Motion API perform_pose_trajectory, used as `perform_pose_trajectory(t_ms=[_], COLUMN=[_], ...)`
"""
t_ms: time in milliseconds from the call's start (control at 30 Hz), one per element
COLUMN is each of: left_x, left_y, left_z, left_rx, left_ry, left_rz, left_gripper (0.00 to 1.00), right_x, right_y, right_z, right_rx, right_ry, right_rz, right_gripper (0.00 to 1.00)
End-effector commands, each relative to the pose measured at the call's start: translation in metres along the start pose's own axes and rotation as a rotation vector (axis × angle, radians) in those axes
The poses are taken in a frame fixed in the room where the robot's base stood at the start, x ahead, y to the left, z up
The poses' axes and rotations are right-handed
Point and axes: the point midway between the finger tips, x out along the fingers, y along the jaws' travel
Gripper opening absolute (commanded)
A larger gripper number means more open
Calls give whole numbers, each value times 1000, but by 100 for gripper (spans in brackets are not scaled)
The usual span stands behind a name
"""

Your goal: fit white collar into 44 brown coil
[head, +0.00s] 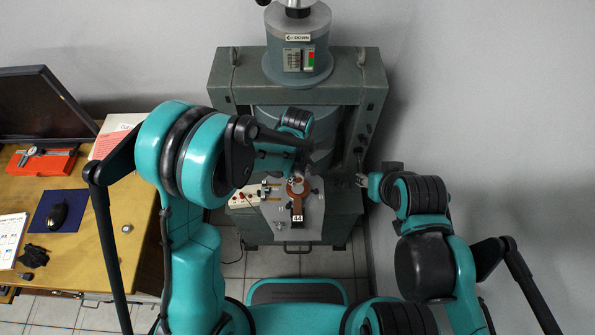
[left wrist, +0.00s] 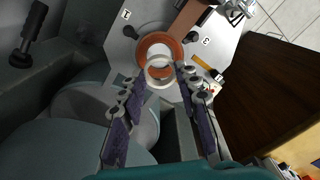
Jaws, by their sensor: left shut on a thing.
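The brown coil (left wrist: 174,43) is a ring lying on the grey plate in the left wrist view. In the head view the coil (head: 305,187) shows small, with a tag 44 on its brown arm. The white collar (left wrist: 153,104) is a pale ring between the fingers of my left gripper (left wrist: 160,71), which is shut on it. In the left wrist view the collar overlaps the coil's near side; I cannot tell its height above it. In the head view my left arm partly covers this spot. My right gripper (head: 362,180) is right of the plate, apart from it; its fingers are too small to read.
The grey plate (head: 275,212) belongs to a tall grey machine (head: 228,80) with side columns. A white control strip (head: 243,197) lies left of the coil. A wooden desk (head: 105,245) with a monitor, mouse and red caliper case stands at the left. A wall is at the right.

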Motion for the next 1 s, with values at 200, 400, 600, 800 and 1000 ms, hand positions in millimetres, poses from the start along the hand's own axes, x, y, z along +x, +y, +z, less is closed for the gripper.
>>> perform_pose_trajectory(t_ms=[200,400,600,800,1000], left_x=[1,2,14,30,43], left_y=[0,0,0,0,0], left_z=[0,0,0,0,0], left_rx=[1,18,18,18,17], left_ry=[0,0,0,0,0], left_rz=[0,1,0,0,0], left_gripper=[7,7,7,7,7], right_x=[1,4,13,25,34], right_y=[0,0,0,0,0], right_z=[0,3,9,18,24], right_rx=[0,0,0,0,0], right_ry=[0,0,0,0,0], right_rz=[0,0,0,0,0], right_gripper=[40,40,40,40,40])
